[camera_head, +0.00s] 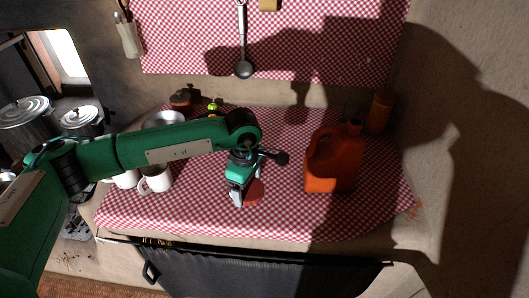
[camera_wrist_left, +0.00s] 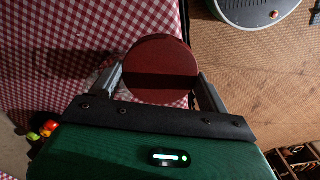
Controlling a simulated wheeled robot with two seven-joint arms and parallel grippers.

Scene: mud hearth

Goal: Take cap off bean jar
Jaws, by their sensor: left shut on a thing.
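My left gripper (camera_head: 240,196) is low over the front middle of the checkered cloth, its fingers pointing down. In the left wrist view its fingers (camera_wrist_left: 160,82) are closed on opposite sides of a round, dark red cap (camera_wrist_left: 160,65), seen face-on. In the head view the red cap (camera_head: 254,192) shows beside the fingertips, partly hidden by the gripper. I cannot make out a bean jar body under the cap, nor tell whether the cap is still joined to one. My right gripper is in neither view.
A red-orange jug (camera_head: 333,165) stands right of the gripper. White mugs (camera_head: 156,180) stand on the left under my arm. A small dark-lidded pot (camera_head: 181,99) is at the back. A ladle (camera_head: 243,68) hangs on the wall. The cloth's front right is clear.

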